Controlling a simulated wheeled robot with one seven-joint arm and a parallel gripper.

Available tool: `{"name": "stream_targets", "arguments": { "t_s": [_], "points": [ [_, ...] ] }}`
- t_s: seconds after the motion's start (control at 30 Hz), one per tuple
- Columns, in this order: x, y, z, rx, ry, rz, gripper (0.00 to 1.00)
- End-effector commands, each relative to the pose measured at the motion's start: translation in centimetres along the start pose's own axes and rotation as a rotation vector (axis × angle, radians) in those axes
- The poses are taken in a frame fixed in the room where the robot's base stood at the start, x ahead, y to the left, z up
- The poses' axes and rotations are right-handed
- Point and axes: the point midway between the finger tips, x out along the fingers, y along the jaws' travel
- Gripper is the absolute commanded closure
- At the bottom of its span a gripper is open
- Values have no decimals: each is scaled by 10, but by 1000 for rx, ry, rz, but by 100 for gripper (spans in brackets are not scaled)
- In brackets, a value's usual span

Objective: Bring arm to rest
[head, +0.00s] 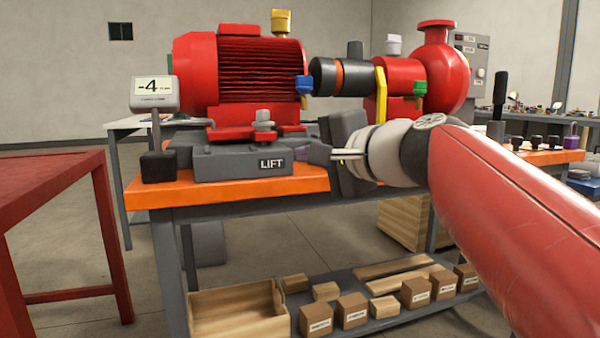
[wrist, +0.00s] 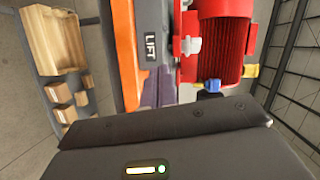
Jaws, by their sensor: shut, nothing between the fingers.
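My arm is red with a pale wrist and reaches in from the right in the head view. My gripper (head: 318,152) is at its end, dark grey, with its fingers pointing left beside the grey block marked LIFT (head: 240,162). The fingers are together with nothing visible between them. Whether they touch the block or stand in front of it I cannot tell. In the wrist view the dark gripper body fills the bottom, and the LIFT block (wrist: 150,45) lies ahead of it.
A red motor (head: 240,75) and red pump (head: 425,75) stand on the orange-edged bench (head: 220,190). A display reading -4 (head: 154,92) stands at its left end. Several boxes and an open wooden bin (head: 240,308) lie on the lower shelf. A red table (head: 60,190) stands at left.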

Motion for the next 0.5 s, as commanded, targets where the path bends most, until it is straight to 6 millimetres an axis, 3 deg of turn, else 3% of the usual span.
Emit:
{"name": "stream_targets", "arguments": {
  "t_s": [0.2,0.3,0.5],
  "points": [
    [-50,148,37,-347,-36,410,100],
    [-81,212,48,-494,-83,583,100],
    [-137,304,63,-718,-191,837,100]
  ]
}}
